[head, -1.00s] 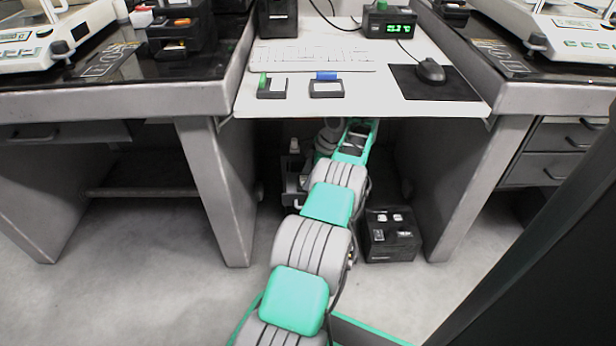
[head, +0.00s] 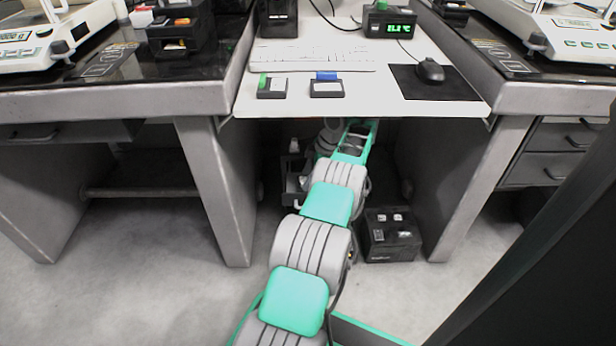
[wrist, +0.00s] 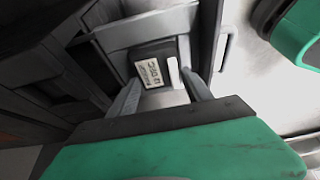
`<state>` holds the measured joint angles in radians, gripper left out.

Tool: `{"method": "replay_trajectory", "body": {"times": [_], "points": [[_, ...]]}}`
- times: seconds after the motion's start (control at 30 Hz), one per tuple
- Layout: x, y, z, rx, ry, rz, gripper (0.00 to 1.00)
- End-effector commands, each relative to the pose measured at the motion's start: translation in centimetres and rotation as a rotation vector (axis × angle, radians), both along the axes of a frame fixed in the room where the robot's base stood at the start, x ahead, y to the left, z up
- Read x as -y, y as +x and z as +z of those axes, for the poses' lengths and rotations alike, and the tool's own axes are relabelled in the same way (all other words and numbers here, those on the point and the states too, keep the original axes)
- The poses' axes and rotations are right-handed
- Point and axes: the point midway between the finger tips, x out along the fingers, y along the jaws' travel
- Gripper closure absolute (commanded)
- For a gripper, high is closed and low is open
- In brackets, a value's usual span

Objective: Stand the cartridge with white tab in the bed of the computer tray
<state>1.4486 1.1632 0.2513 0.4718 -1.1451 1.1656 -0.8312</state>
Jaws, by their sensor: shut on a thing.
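The cartridge with white tab (wrist: 145,60) is dark, with a printed pale label and a white strip at its right side. It sits between the two fingers of my gripper (wrist: 163,95) in the wrist view, and the gripper is shut on it. A grey frame with dark walls lies around and beyond it, apparently part of the computer tray (wrist: 120,35). I cannot tell whether the cartridge touches the tray's bed. In the head view my arm reaches under the desk, and the gripper and cartridge are hidden there. A dark unit (head: 293,180) shows left of my wrist, partly hidden.
Above my arm is the white desktop (head: 440,103), bearing a green-tab cartridge (head: 272,88), a blue-tab cartridge (head: 326,88), a keyboard and a mouse (head: 430,71). Desk side panels stand left and right. A black box (head: 390,238) stands on the floor right of my arm.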

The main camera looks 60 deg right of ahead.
Motion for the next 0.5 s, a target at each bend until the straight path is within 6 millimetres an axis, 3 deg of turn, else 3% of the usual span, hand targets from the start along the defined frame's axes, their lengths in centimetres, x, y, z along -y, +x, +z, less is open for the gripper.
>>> {"method": "replay_trajectory", "body": {"times": [0.3, 0.33, 0.5], "points": [[-0.01, 0.02, -0.45, 0.0, 0.0, 0.001, 0.83], [0.0, 0.02, -0.45, 0.0, 0.0, 0.001, 0.4], [0.0, 0.02, -0.44, 0.0, 0.0, 0.001, 0.26]]}}
